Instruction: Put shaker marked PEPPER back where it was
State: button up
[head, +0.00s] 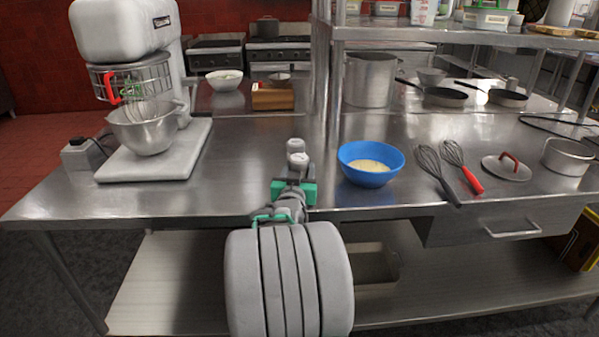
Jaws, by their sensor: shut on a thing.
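Two small pale grey, shaker-like shapes show just beyond my gripper (295,182), one close behind the other. The nearer one (298,161) is at the gripper's tip, and my gripper is shut on it. The farther one (295,146) shows just above it in the picture, over the steel table. No marking can be read on either, so I cannot tell by label which is PEPPER. My wrist and arm hide the lower part of the held shaker. I cannot tell whether it touches the table or hangs just above it.
A blue bowl (370,175) with pale contents stands right of my gripper. Whisks (437,172), a lid (506,168) and a pot (568,157) lie farther right. A stand mixer (126,35) stands at left. The steel table (235,170) is clear left of the gripper. A shelf post (334,95) rises behind.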

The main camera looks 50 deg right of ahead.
jog(key=shift+f, duration=0.15)
jog(key=o, duration=1.5)
jog(key=shift+o, duration=0.2)
jog(key=shift+a+r, duration=0.2)
jog(key=shift+r, duration=0.05)
jog(key=v, duration=1.1)
jog(key=shift+s+a+b, duration=0.25)
jog(key=shift+b, duration=0.1)
jog(key=shift+f, duration=0.1)
